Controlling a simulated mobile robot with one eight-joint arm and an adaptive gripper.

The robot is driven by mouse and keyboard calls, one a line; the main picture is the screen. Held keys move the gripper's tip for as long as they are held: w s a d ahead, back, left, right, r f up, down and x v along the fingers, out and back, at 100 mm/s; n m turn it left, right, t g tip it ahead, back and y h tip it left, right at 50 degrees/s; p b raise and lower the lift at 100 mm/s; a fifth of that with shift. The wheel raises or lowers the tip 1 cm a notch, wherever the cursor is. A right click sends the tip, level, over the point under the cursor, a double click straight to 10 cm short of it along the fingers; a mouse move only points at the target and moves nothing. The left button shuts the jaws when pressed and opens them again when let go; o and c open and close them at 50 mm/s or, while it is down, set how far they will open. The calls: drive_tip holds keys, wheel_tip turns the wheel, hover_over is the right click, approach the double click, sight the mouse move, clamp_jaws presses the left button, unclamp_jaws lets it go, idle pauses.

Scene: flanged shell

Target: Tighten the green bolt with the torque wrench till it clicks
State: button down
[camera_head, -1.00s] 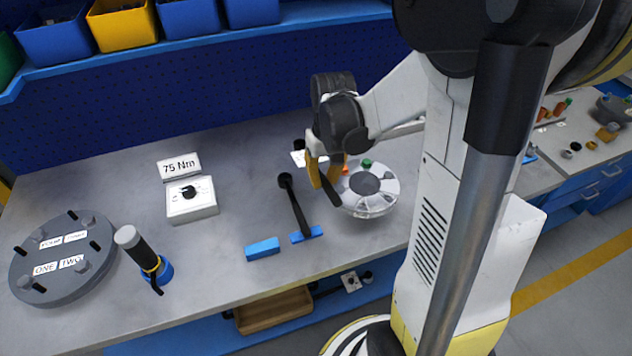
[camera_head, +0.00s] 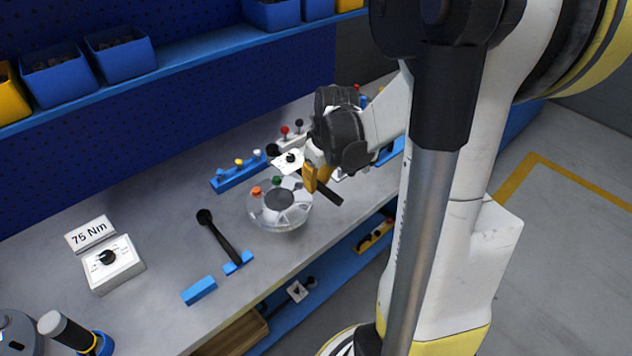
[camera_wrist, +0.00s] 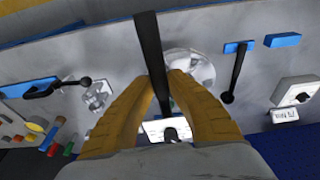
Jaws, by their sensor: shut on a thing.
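The flanged shell (camera_head: 266,219) is a pale round piece with a grey centre on the bench. The green bolt (camera_head: 276,181) stands on its far side, beside an orange bolt (camera_head: 256,190). My gripper (camera_head: 316,182) has yellow fingers and is above and just right of the shell. It is shut on a black bar (camera_head: 330,192), apparently the torque wrench's handle. In the wrist view the bar (camera_wrist: 152,60) runs between the fingers, with the shell (camera_wrist: 190,62) behind it. The wrench's working end is hidden, and I cannot tell whether it touches the green bolt.
A second black tool (camera_head: 219,237) rests on a small blue holder left of the shell, near a blue block (camera_head: 199,290). A dial box (camera_head: 113,265) and "75 Nm" sign (camera_head: 90,234) stand further left. A blue rack (camera_head: 238,173) is behind the shell.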

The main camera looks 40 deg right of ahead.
drive_tip(key=shift+f, duration=0.1)
drive_tip(key=shift+s+b+x, duration=0.25)
drive_tip(key=shift+b+x, duration=0.9)
drive_tip(key=shift+x, duration=0.05)
drive_tip(key=shift+s+b+x, duration=0.25)
drive_tip(key=shift+b+x, duration=0.85)
drive_tip(key=shift+x, duration=0.15)
drive_tip(key=shift+s+b+x, duration=0.15)
drive_tip(key=shift+b+x, duration=0.5)
drive_tip(key=shift+x, duration=0.05)
drive_tip(key=shift+s+b+x, duration=0.15)
drive_tip(key=shift+b+x, duration=0.5)
drive_tip(key=shift+x, duration=0.05)
drive_tip(key=shift+f, duration=0.1)
drive_tip(key=w+a+m+h, duration=0.1)
drive_tip(key=a+m, duration=0.4)
drive_tip(key=a, duration=0.3)
drive_tip(key=shift+w+a, duration=0.2)
drive_tip(key=shift+w, duration=0.05)
idle(0.7)
drive_tip(key=shift+d+f, duration=0.1)
drive_tip(key=shift+s+d+n, duration=0.3)
drive_tip(key=shift+s+d, duration=0.05)
drive_tip(key=shift+d, duration=0.4)
